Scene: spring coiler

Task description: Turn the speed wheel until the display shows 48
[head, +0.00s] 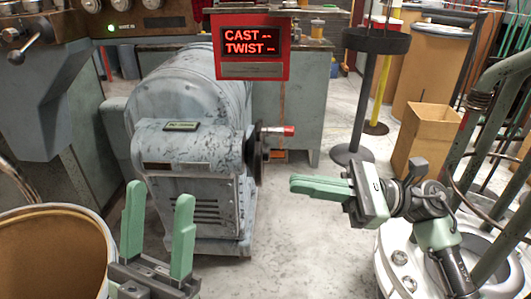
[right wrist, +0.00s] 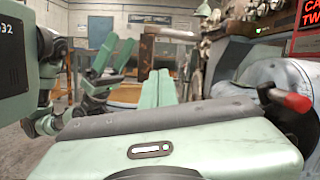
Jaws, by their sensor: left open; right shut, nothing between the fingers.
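The grey machine (head: 185,100) stands left of centre in the head view. A dark wheel (head: 259,165) is seen nearly edge-on at its right side, with a red-tipped crank handle (head: 284,131) sticking out to the right. The red handle also shows at the right of the right wrist view (right wrist: 297,102). A red sign display (head: 252,48) reads CAST and TWIST; the values after them are too small to read. A small dark panel (head: 181,126) sits on the machine. My right gripper (head: 293,185) is shut and empty, apart from the handle. My left gripper (head: 159,205) is open and empty.
A large round drum (head: 95,222) stands at the lower left. A cardboard box (head: 425,137) and a black round-topped stand (head: 362,95) are at the right. Bent metal tubing (head: 485,100) rises near my right arm. Bare floor lies between machine and stand.

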